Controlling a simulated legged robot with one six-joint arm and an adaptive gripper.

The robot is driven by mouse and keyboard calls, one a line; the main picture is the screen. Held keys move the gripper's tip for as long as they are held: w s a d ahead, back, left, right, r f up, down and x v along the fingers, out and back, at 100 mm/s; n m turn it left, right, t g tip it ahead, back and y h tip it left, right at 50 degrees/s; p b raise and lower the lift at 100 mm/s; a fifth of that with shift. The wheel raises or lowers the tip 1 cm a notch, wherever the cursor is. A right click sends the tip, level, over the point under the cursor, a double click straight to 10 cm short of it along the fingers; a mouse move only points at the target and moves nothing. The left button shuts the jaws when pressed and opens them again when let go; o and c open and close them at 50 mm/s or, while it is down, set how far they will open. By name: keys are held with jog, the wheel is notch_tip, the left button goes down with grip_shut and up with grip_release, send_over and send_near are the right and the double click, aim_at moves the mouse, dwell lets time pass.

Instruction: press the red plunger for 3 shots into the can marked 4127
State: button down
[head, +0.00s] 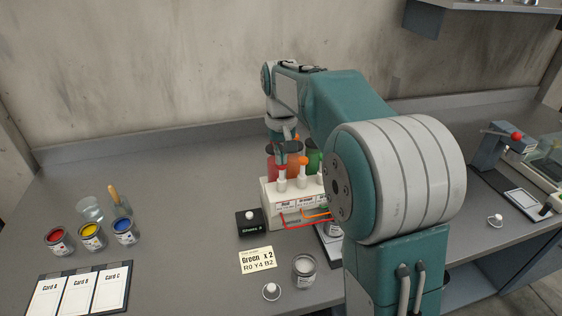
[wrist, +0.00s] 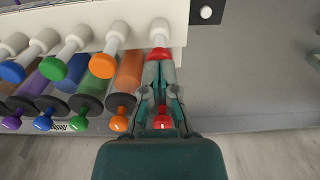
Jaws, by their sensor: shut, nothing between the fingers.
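The dispenser (head: 268,199) is a white block with coloured canisters and labels reading Red, Orange and Green. The red plunger (wrist: 158,54) has a red cap on a white stem and is the rightmost of the row in the wrist view. My gripper (wrist: 158,68) is shut and empty, its fingertips right at the red cap; I cannot tell whether they touch it. A can (head: 333,231) stands under the dispenser, mostly hidden by my arm. I cannot read 4127 on either.
Orange (wrist: 103,65), green and blue plungers sit beside the red one. A black box with a white button (head: 250,216) is left of the dispenser. A note (head: 257,260) lies in front. Paint cans (head: 91,237) and cards (head: 85,290) are at left, with bare bench between.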

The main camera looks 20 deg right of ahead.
jog(key=shift+r, duration=1.45)
jog(key=shift+r, duration=2.5)
jog(key=s+t, duration=0.3)
jog(key=s, duration=1.1)
jog(key=s+f+t, duration=0.2)
jog(key=s+f, duration=0.5)
jog(key=s, duration=0.6)
jog(key=shift+s+f+t, duration=0.15)
jog(key=shift+s+t, duration=0.15)
